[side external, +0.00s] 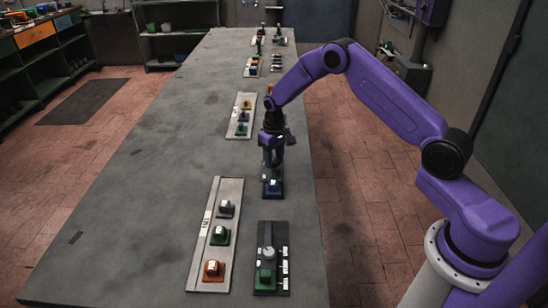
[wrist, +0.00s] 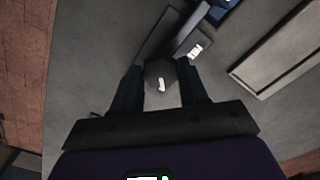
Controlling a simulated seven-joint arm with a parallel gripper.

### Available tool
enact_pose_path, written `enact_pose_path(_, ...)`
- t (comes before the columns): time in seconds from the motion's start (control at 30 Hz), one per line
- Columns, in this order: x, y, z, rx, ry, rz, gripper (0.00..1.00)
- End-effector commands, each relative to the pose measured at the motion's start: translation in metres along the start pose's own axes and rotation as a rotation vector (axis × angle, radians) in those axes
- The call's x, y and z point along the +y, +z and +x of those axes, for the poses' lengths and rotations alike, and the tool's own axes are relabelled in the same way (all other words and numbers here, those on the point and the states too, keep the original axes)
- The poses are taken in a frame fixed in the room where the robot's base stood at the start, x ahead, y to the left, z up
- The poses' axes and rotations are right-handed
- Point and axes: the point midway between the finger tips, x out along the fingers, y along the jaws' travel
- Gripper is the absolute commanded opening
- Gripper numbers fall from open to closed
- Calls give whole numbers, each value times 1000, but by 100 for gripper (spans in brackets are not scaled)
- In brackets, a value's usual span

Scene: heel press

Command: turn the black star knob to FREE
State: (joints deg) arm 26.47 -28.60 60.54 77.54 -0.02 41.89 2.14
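In the wrist view a dark, faceted knob (wrist: 155,72) with a white mark on top sits between the two fingers of my gripper (wrist: 161,92). The fingers are apart, one on each side of the knob, with little or no gap; I cannot tell whether they press on it. A small white label (wrist: 195,50) stands beside the knob, its lettering too small to read. In the side view my gripper (side external: 272,163) points down over the table behind a blue block (side external: 273,188), and it hides the knob there.
A black panel (side external: 259,234) with a grey knob and green block lies nearer the camera. A pale panel (side external: 202,236) with grey, green and orange blocks lies left of it. More panels stand farther along the grey table (side external: 150,190), whose left side is mostly clear.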

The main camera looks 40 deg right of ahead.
Motion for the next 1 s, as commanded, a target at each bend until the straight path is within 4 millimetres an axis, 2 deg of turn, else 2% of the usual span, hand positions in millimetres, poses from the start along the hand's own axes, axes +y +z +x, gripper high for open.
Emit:
enact_pose_path(0.23, -1, 0, 0, 0, 0, -30, 0)
enact_pose_path(0.43, 0, 0, -1, 0, 0, -126, 0)
enact_pose_path(1.0, 0, 0, -1, 0, 0, -640, 0)
